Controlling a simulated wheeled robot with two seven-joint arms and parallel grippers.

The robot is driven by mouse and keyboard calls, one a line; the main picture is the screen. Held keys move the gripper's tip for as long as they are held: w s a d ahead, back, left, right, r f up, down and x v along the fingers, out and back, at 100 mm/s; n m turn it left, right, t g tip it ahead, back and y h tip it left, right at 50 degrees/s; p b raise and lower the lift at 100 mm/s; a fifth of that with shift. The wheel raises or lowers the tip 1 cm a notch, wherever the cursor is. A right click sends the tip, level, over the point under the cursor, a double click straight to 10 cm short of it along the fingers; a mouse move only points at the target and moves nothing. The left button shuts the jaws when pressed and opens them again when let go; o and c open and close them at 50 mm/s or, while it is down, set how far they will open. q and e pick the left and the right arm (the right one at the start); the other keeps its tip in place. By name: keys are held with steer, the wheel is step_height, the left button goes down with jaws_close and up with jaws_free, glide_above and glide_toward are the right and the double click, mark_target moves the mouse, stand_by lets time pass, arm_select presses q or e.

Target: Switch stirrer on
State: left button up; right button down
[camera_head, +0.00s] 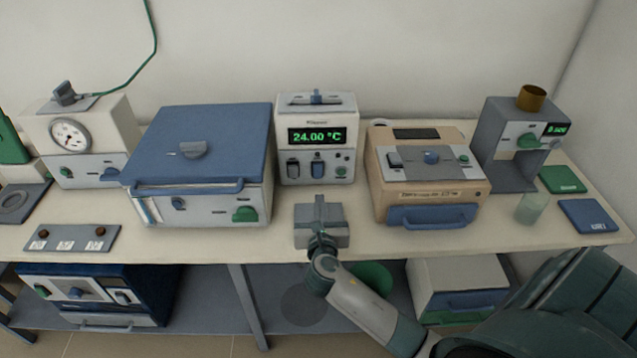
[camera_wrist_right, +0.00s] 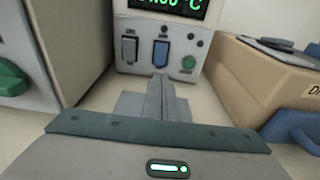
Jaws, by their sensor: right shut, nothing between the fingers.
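A white control unit (camera_head: 316,125) with a green 24.00 °C display stands at the back middle of the bench; it also shows in the right wrist view (camera_wrist_right: 143,22). Its front has a dark grey rocker switch (camera_wrist_right: 129,50), a blue rocker switch (camera_wrist_right: 160,53) and a green round button (camera_wrist_right: 188,63). Small labels above the switches are too blurred to read. My right gripper (camera_head: 319,203) is shut and empty, in front of this unit and pointing at its lower front. In the right wrist view its fingertips (camera_wrist_right: 160,82) appear just below the blue switch. My left gripper is not in view.
A blue-lidded box (camera_head: 210,135) stands left of the gripper, and a beige box (camera_head: 430,190) with a blue handle stands right. A grey dispenser (camera_head: 490,150) and a translucent cup (camera_head: 530,208) are farther right.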

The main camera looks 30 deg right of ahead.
mark_target(318, 177)
steer(key=p+x, duration=0.1)
steer(key=x, duration=0.7)
steer(key=shift+w+d+f, duration=0.1)
steer(key=shift+w+d, duration=0.2)
steer(key=shift+w, duration=0.15)
